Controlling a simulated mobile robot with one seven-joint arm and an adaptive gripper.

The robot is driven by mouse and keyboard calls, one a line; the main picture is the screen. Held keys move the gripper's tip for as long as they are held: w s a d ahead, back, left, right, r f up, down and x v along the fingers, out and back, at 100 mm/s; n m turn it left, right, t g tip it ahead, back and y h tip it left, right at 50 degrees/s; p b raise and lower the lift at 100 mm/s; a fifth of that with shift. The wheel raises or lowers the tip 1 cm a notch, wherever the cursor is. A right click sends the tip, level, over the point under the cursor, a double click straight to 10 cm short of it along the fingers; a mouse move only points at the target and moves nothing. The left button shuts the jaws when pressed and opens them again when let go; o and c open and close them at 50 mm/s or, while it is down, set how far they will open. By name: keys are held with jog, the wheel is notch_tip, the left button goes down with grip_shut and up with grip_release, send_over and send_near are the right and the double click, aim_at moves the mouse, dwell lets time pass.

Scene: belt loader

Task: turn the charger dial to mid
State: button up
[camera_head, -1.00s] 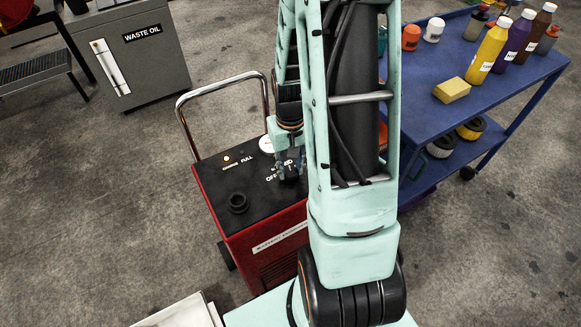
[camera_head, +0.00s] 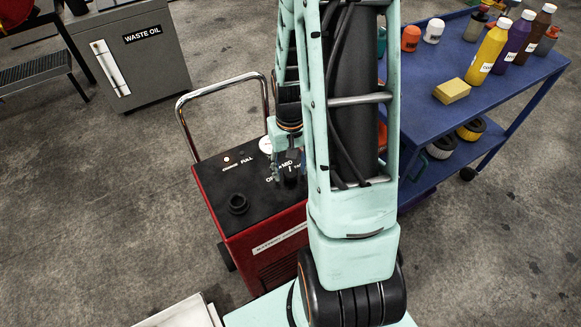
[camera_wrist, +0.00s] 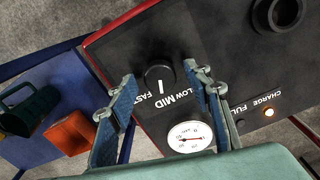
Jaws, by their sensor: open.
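The charger (camera_head: 230,200) is a red box with a black top panel, left of my arm in the head view. Its dial (camera_wrist: 160,76) is a round black knob with a white pointer line. The line points at or close to the MID label (camera_wrist: 160,103), between FAST (camera_wrist: 126,114) and the partly covered LOW label (camera_wrist: 183,91). My gripper (camera_wrist: 160,78) is open, its two blue fingers apart with the dial showing between them; no contact is visible. In the head view, my gripper (camera_head: 289,172) hangs over the panel and largely hides the dial.
A white gauge (camera_wrist: 190,136), a lit charge lamp (camera_wrist: 269,112) and a black round socket (camera_head: 238,203) are on the panel. A chrome handle (camera_head: 222,84) rises behind the charger. A blue cart (camera_head: 420,100) with bottles stands to the right, and a waste oil cabinet (camera_head: 140,60) at back left.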

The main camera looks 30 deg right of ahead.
aim_at(290, 171)
notch_tip(290, 171, up, 12)
dwell(0.6)
jog(key=shift+w, duration=0.1)
